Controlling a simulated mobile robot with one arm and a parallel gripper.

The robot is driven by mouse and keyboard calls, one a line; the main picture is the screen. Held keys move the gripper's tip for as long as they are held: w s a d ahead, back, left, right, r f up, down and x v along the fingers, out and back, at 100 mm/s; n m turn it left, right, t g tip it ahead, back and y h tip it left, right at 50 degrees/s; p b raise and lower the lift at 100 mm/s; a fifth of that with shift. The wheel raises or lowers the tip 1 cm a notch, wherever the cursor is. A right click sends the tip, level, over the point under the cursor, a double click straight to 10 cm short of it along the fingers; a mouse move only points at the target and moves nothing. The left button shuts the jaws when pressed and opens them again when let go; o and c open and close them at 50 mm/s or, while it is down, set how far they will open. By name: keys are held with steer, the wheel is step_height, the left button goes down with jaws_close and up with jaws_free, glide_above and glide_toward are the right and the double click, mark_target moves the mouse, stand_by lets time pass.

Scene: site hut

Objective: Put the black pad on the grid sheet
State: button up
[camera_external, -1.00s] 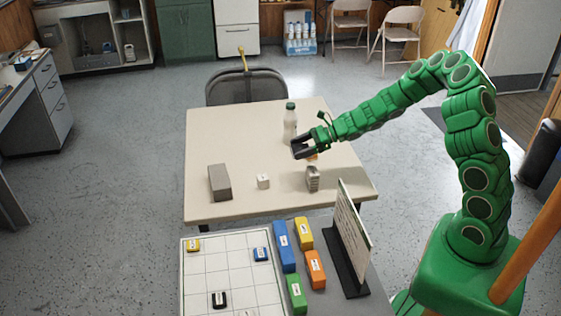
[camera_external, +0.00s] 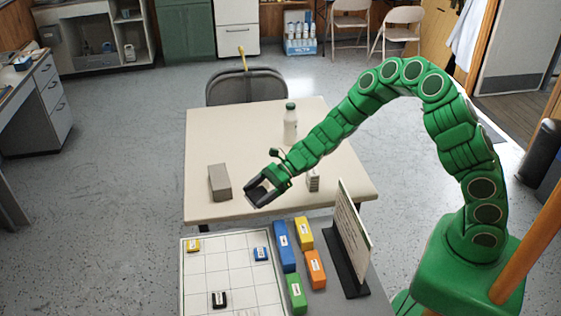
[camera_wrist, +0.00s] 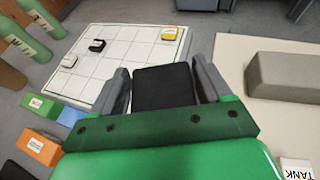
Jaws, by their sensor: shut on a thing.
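My gripper (camera_external: 262,193) is shut on the black pad (camera_wrist: 163,88), which fills the space between its two grey fingers in the wrist view. In the external view the gripper is above the front edge of the cream table, with the pad dark and hard to make out between the fingers. The grid sheet (camera_external: 205,268) is a white board with dark lines, in front of and below the gripper. In the wrist view the grid sheet (camera_wrist: 118,62) shows beyond the fingers. On it lie a yellow block (camera_external: 193,245), a blue block (camera_external: 261,254) and a labelled black block (camera_external: 219,300).
Blue (camera_external: 285,247), yellow (camera_external: 303,232), orange (camera_external: 315,269) and green (camera_external: 297,293) blocks stand right of the sheet, beside an upright sign (camera_external: 354,226). The cream table holds a grey block (camera_external: 219,182), a bottle (camera_external: 290,124) and a white TANK cube (camera_wrist: 297,170).

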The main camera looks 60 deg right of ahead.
steer(key=s+a+n+g, duration=0.2)
steer(key=s+a, duration=0.2)
steer(key=a, duration=0.9)
steer(key=n+g+y, duration=0.1)
steer(key=n+g, duration=0.2)
glide_above(241, 290)
step_height(241, 290, down, 2)
steer(key=shift+w+f, duration=0.1)
steer(key=shift+f, duration=4.6)
steer(key=shift+f, duration=0.1)
steer(key=o, duration=1)
steer(key=shift+v, duration=6.05)
steer(key=shift+w, duration=0.1)
